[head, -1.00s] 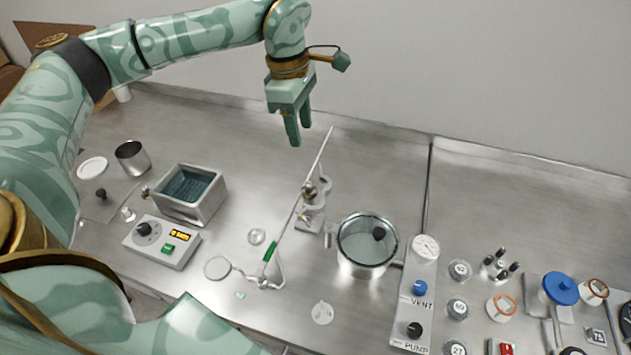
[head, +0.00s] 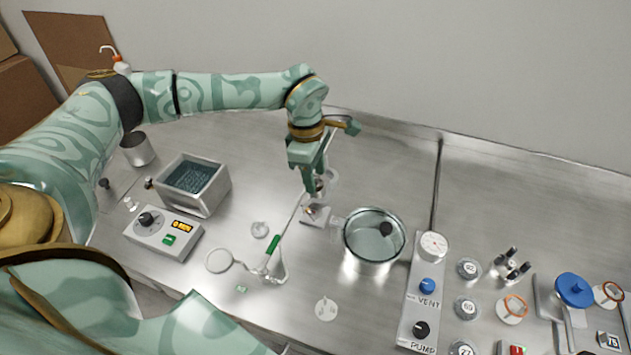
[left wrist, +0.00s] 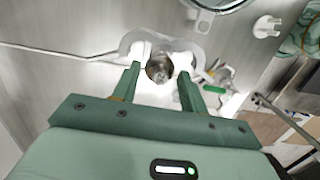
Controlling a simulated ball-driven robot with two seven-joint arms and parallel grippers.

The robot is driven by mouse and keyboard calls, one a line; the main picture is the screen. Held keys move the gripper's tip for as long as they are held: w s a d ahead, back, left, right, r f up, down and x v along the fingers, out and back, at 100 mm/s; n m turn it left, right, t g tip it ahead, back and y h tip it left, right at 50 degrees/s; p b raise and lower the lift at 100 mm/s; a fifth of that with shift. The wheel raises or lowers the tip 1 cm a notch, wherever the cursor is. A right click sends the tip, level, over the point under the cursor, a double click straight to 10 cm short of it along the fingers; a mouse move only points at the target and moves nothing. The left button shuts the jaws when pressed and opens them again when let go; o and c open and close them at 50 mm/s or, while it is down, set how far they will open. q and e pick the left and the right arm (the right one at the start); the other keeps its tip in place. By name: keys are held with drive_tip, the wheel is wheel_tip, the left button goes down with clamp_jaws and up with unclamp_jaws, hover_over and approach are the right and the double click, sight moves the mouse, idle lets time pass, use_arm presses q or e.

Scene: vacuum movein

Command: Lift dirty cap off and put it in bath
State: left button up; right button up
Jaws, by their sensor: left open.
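A small round cap with dark stains (left wrist: 158,69) sits in a pale, forked stand in the left wrist view. In the head view it is mostly hidden by my gripper, at the grey stand (head: 316,216). My left gripper (head: 312,188) points down over the stand. Its fingers are open, one to each side of the cap in the left wrist view (left wrist: 158,80); I cannot tell whether they touch it. The bath (head: 218,196) is a square metal tank of dark liquid at the left, behind a control box (head: 160,236). My right gripper is not in view.
A thin rod with a green grip (head: 273,244) leans beside the stand. A glass-topped pot (head: 368,262) stands right of it, beside the vent and pump panel (head: 412,312). A metal cup (head: 140,152) stands beyond the bath. The back bench is clear.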

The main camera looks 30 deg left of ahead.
sight(317, 178)
use_arm(q)
clamp_jaws()
drive_tip(key=shift+r, duration=0.1)
drive_tip(key=shift+r, duration=0.15)
drive_tip(key=r, duration=0.3)
drive_tip(key=shift+s+r+p, duration=0.2)
drive_tip(key=shift+r+p, duration=0.1)
drive_tip(key=shift+p, duration=0.1)
drive_tip(key=s+d+r+p, duration=0.3)
drive_tip(key=s+d+r, duration=0.2)
drive_tip(key=s+r, duration=0.7)
drive_tip(key=shift+s+d, duration=0.15)
drive_tip(key=shift+s, duration=0.15)
